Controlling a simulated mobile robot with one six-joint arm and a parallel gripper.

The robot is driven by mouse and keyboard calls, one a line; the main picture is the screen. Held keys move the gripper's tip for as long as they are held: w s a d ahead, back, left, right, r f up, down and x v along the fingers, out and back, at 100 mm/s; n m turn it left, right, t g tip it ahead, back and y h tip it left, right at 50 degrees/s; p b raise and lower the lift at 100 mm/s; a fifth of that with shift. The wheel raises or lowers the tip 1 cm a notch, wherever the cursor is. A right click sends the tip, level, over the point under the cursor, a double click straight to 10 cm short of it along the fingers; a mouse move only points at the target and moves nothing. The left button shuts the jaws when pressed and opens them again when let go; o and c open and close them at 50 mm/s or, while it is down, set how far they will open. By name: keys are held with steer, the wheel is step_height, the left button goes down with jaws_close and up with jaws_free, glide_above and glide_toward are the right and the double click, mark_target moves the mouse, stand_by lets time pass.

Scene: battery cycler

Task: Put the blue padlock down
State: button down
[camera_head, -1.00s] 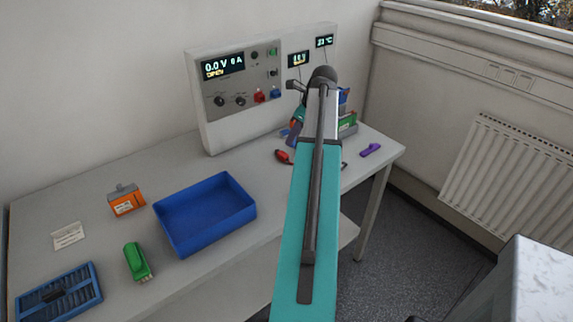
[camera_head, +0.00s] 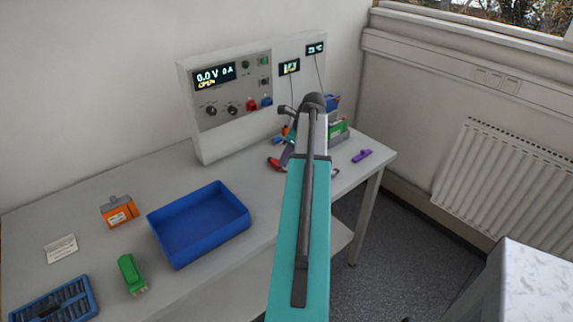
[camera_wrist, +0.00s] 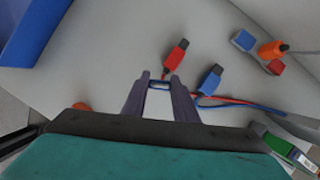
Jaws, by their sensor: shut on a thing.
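In the wrist view my gripper (camera_wrist: 160,82) points at the grey bench top, its two dark purple fingers close together. A small piece with a grey face and blue edge, which I take as the blue padlock (camera_wrist: 160,86), sits between the fingertips; most of it is hidden. Whether it touches the bench I cannot tell. In the head view my gripper (camera_head: 287,154) is low over the bench in front of the cycler, largely hidden by my arm, and the padlock cannot be made out there.
A red plug (camera_wrist: 176,58) and a blue plug (camera_wrist: 211,78) with cables lie close to the fingertips. A blue-and-grey piece (camera_wrist: 243,40) and an orange plug (camera_wrist: 272,48) lie farther right. The cycler (camera_head: 228,100) stands behind; a blue bin (camera_head: 198,226) stands left.

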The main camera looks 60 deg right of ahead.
mark_target(286, 165)
steer(key=shift+f, duration=0.3)
steer(key=shift+f+p, duration=0.5)
steer(key=shift+f, duration=1.4)
steer(key=shift+f, duration=0.1)
steer(key=c, duration=1.4)
jaws_free()
steer(key=b+v, duration=0.2)
steer(key=v, duration=1)
steer(key=shift+d, duration=0.1)
